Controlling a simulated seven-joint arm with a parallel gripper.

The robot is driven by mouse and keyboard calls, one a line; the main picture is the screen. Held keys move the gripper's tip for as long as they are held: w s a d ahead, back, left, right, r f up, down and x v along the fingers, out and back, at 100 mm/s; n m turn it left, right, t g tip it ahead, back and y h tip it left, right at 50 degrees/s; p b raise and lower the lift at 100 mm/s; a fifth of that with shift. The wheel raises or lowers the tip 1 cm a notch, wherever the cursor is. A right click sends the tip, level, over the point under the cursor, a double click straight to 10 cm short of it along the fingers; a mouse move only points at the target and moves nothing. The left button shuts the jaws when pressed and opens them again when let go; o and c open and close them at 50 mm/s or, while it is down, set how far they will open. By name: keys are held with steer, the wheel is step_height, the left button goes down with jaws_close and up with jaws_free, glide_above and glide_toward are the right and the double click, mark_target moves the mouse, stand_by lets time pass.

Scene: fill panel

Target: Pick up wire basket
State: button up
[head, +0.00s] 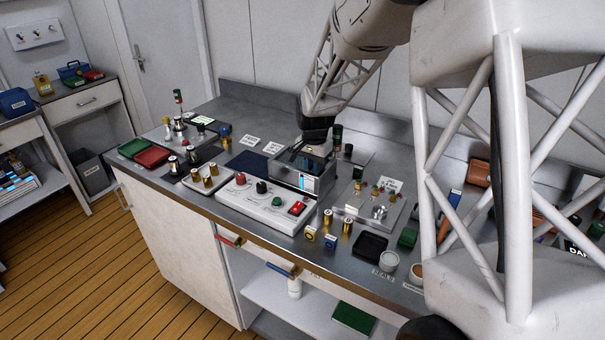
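My gripper (318,147) reaches down at the middle of the steel counter, over the back right part of an open metal tank (290,180) with a small lit display on its front. The fingers are small and partly hidden, and I cannot tell whether they are open or shut. I cannot make out a wire basket for sure. The inside of the tank is dark, and its contents are not clear at this size.
A white control panel (262,206) with knobs and a red switch stands in front of the tank. Green (132,148) and red (152,157) trays lie at the left. A plate with small fittings (380,212) and a black tray (370,245) lie to the right.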

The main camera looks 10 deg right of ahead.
jaws_close()
steer(key=shift+r, duration=0.15)
steer(key=shift+r, duration=4.9)
